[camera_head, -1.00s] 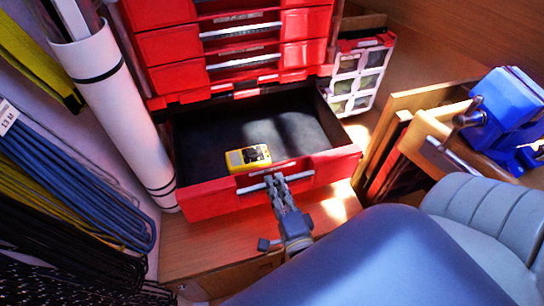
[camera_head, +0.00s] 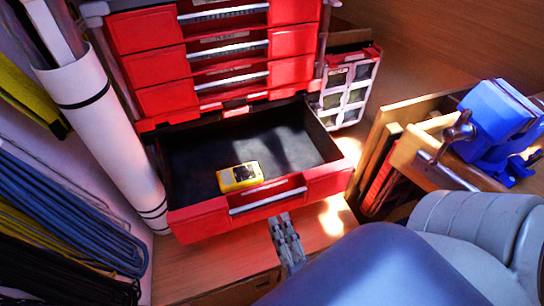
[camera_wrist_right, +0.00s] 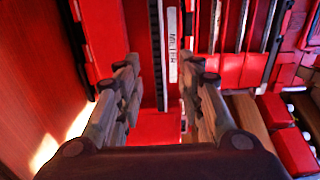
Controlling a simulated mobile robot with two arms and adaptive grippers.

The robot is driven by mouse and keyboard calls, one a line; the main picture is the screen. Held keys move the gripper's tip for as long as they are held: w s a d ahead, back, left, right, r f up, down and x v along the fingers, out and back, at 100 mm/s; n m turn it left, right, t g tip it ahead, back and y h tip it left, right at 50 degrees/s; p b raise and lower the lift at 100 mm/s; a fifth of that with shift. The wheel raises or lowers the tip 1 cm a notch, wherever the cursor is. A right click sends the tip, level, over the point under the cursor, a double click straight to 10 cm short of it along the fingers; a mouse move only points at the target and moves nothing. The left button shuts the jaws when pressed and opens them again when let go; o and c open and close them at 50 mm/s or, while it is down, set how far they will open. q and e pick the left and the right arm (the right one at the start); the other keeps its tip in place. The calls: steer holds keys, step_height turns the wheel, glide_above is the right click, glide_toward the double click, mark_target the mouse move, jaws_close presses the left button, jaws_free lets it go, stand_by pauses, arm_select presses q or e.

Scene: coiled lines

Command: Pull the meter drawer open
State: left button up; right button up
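The meter drawer (camera_head: 330,184) is the red bottom drawer of the cabinet, and it stands well open. Its dark interior holds a yellow meter (camera_head: 240,177) near the front. A pale bar handle (camera_head: 268,200) runs along its front. My right gripper (camera_head: 283,217) is just in front of and below the handle, apparently clear of it. In the right wrist view, the fingers of my right gripper (camera_wrist_right: 163,80) are spread with nothing between them. A METER label (camera_wrist_right: 173,48) shows beyond the fingertips. My left gripper is out of view.
Closed red drawers (camera_head: 225,60) are stacked above. A white roll (camera_head: 105,125) stands close at the left, beside hanging coiled lines (camera_head: 60,205). A blue vise (camera_head: 497,125) and wooden boards are at the right. Some bare wooden surface (camera_head: 225,262) lies before the drawer.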

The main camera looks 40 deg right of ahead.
steer(key=shift+s, duration=2)
steer(key=shift+f, duration=0.15)
